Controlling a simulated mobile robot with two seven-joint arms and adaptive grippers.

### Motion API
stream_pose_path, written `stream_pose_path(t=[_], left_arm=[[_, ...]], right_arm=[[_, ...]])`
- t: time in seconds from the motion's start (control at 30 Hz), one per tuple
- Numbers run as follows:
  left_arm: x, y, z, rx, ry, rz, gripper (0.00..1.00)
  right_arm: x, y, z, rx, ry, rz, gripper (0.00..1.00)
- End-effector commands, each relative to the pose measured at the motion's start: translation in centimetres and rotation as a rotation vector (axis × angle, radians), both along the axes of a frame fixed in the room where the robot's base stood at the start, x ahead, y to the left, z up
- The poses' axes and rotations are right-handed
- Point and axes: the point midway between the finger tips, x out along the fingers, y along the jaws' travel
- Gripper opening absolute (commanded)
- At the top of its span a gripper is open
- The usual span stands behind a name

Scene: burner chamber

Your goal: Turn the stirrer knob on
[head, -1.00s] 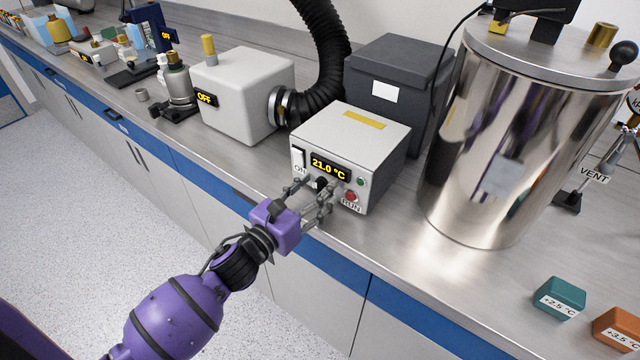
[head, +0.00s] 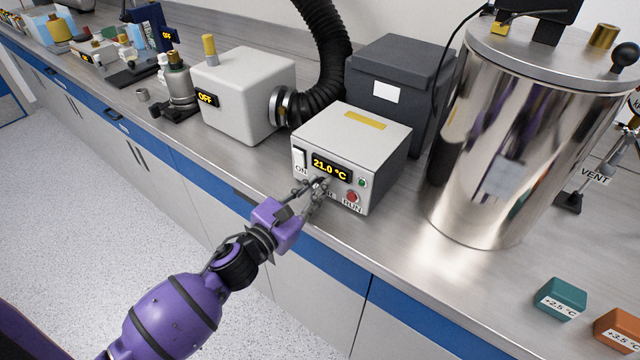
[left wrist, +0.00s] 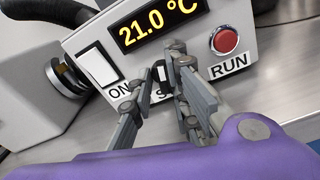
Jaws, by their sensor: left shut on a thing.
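The white control box (head: 345,140) stands on the bench, with a yellow 21.0 °C display on its front. Its small black stirrer knob (left wrist: 160,77) shows below the display in the left wrist view, between the ON switch and the RUN button. The label under the knob is mostly hidden by my fingers; only an S shows. My left gripper (head: 314,187) is at the front of the box, shut on the knob, with one finger at each side. It also shows in the left wrist view (left wrist: 155,85). My right gripper is not in view.
The white ON switch (left wrist: 98,66) and red RUN button (left wrist: 224,40) flank the knob closely. A large steel vessel (head: 500,140) stands to the right, a dark grey box (head: 395,85) behind. A white unit reading OFF (head: 245,90) stands to the left.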

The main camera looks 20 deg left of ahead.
Motion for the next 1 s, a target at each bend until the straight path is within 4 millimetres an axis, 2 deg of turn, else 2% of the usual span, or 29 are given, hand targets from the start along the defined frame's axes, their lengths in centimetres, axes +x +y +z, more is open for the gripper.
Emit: stream_pose_path(t=[0.1,0.27,0.67,1.0], left_arm=[[-0.3,-0.6,-0.1,0.193,-0.07,-0.014,0.0],[-0.3,-0.6,0.0,0.385,-0.139,-0.013,0.0],[-0.4,-0.7,-0.1,0.452,-0.163,-0.016,0.0],[-0.4,-0.9,0.4,0.922,-0.338,-0.014,0.0]], right_arm=[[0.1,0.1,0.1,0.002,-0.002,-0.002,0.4],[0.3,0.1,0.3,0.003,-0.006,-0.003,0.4],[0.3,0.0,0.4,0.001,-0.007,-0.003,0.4],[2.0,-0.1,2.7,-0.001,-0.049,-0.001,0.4]])
